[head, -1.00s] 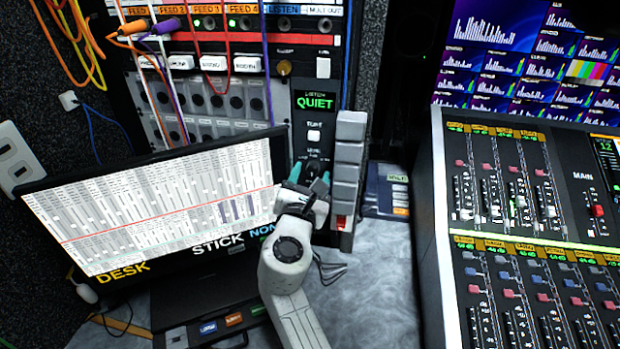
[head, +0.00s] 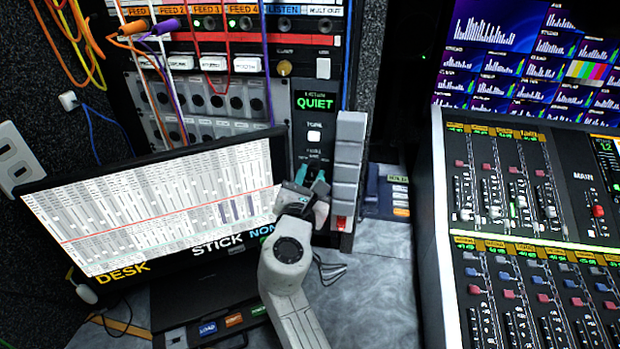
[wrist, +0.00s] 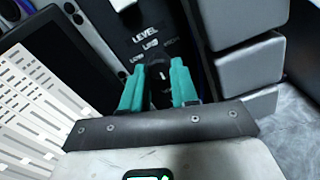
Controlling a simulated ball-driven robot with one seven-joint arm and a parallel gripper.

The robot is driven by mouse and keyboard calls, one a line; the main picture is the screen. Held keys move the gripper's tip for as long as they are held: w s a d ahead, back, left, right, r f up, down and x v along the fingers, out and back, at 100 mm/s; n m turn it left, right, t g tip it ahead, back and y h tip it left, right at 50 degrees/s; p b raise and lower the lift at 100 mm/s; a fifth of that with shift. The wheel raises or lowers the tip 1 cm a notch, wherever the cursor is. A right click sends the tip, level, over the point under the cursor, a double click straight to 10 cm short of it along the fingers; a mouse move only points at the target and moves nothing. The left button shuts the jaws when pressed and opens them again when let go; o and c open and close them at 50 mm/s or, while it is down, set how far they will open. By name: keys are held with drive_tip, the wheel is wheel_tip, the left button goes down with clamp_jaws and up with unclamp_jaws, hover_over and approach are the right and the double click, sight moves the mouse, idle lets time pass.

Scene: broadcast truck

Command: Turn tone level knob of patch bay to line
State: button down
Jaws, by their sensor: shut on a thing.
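The patch bay's narrow dark panel (head: 315,138) carries a green "QUIET" display (head: 315,103) and a white tone button (head: 314,136). In the wrist view the tone level knob (wrist: 160,74) is a dark round knob under the word "LEVEL", with small position labels around it that are hard to read. My gripper (wrist: 160,75) is shut on the knob, one teal finger at each side. In the head view my gripper (head: 308,176) reaches the lower part of the panel and hides the knob.
A monitor (head: 150,205) stands close on the left. A stack of grey blocks (head: 348,165) stands close on the right. Patch cables (head: 180,90) hang at the upper left. A mixing desk (head: 530,190) fills the right side. Bare grey surface (head: 370,290) lies in front.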

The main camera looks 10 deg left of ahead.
drive_tip(key=m+b, duration=0.2)
drive_tip(key=m, duration=0.1)
drive_tip(key=shift+f+m+b, duration=0.15)
drive_tip(key=shift+m+b, duration=0.15)
drive_tip(key=shift+m, duration=0.1)
drive_tip(key=m+b, duration=0.3)
drive_tip(key=m, duration=0.1)
drive_tip(key=shift+m, duration=0.3)
drive_tip(key=c, duration=0.9)
unclamp_jaws()
drive_tip(key=shift+o, duration=0.2)
